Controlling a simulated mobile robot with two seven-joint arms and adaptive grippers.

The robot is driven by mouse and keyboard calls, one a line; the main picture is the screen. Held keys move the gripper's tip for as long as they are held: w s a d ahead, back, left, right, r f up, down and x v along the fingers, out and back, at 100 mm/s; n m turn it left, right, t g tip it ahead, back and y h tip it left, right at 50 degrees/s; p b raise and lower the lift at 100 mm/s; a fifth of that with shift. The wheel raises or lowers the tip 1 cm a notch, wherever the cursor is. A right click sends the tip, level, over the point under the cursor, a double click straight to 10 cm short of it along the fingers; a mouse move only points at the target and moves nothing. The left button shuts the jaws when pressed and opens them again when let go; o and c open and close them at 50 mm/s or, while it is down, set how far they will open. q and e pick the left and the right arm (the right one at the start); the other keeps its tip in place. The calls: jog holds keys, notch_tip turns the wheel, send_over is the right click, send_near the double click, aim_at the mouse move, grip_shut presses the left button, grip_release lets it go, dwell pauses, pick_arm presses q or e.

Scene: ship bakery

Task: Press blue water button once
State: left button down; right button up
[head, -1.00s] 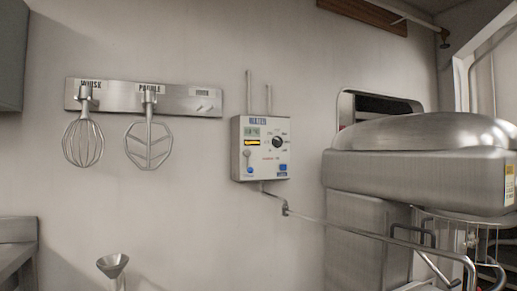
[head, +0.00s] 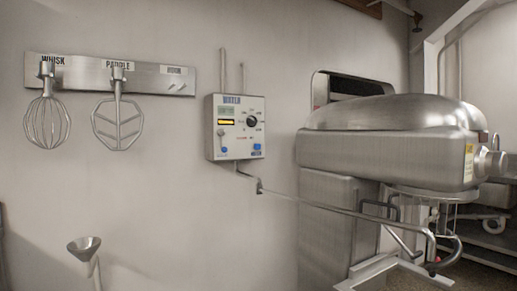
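A grey water control box (head: 211,141) is mounted on the wall near the middle of the head view. Its front has a small display, a yellow strip and a black knob (head: 252,121). A blue button (head: 257,147) sits at the lower right of its face. A small lever with a blue tip (head: 223,149) is at the lower left. Neither of my grippers is in view.
A large metal mixer (head: 390,140) stands right of the box. A thin pipe (head: 330,208) runs from the box toward it. A rack (head: 110,76) with a whisk (head: 47,120) and a paddle (head: 118,125) hangs at left. A funnel (head: 84,244) is below. The wall around the box is mostly bare.

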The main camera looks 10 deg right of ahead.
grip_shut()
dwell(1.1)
